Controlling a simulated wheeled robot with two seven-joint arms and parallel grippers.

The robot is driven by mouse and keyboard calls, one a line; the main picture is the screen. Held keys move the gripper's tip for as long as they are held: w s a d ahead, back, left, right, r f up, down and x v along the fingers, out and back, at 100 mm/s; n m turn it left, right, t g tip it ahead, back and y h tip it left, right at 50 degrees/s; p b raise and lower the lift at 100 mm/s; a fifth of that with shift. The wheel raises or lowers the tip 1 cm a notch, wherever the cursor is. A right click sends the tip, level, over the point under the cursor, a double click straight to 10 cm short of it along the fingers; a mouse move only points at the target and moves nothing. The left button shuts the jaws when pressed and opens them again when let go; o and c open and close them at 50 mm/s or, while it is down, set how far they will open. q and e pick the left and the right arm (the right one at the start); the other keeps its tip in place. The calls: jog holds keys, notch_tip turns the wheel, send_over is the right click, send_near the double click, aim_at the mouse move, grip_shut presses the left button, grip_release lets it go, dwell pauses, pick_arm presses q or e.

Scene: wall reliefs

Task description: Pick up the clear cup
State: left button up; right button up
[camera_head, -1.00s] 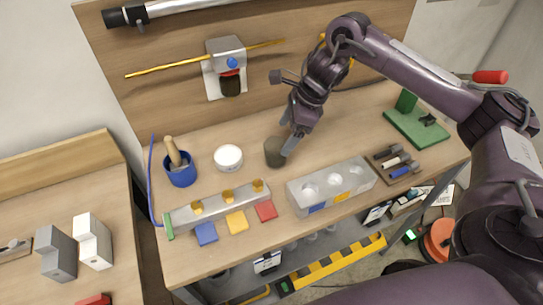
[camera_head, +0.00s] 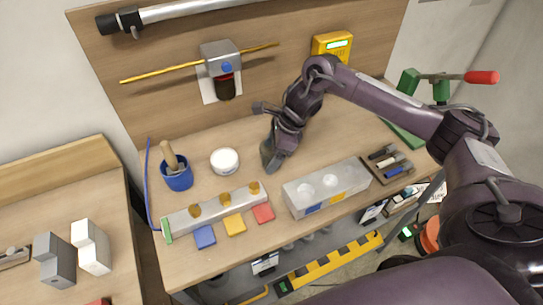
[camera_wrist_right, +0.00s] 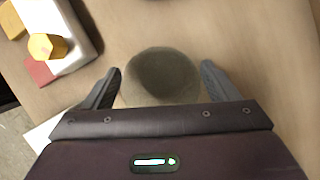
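The clear cup (camera_wrist_right: 162,78) looks smoky grey and see-through, with a round rim seen from above in the right wrist view. It stands upright on the wooden workbench (camera_head: 330,140). My right gripper (camera_head: 271,160) is at the cup, reaching down over it in the head view, where it mostly hides the cup. In the right wrist view my right gripper is open, with one finger on each side of the cup and small gaps between. My left gripper is not in view.
A white round container (camera_head: 224,161) stands left of the cup, and a blue pot (camera_head: 177,174) with a wooden handle further left. In front are a metal rail (camera_head: 218,209) with yellow knobs and a grey block (camera_head: 326,187) with round recesses. A tool tray (camera_head: 391,165) lies right.

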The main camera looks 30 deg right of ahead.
jog(key=c, duration=1)
jog(key=shift+o, duration=0.2)
jog(key=shift+w+r, duration=0.1)
jog(key=shift+r, duration=0.1)
jog(key=shift+r, duration=0.3)
notch_tip(320, 180, up, 19)
jog(key=p, duration=0.3)
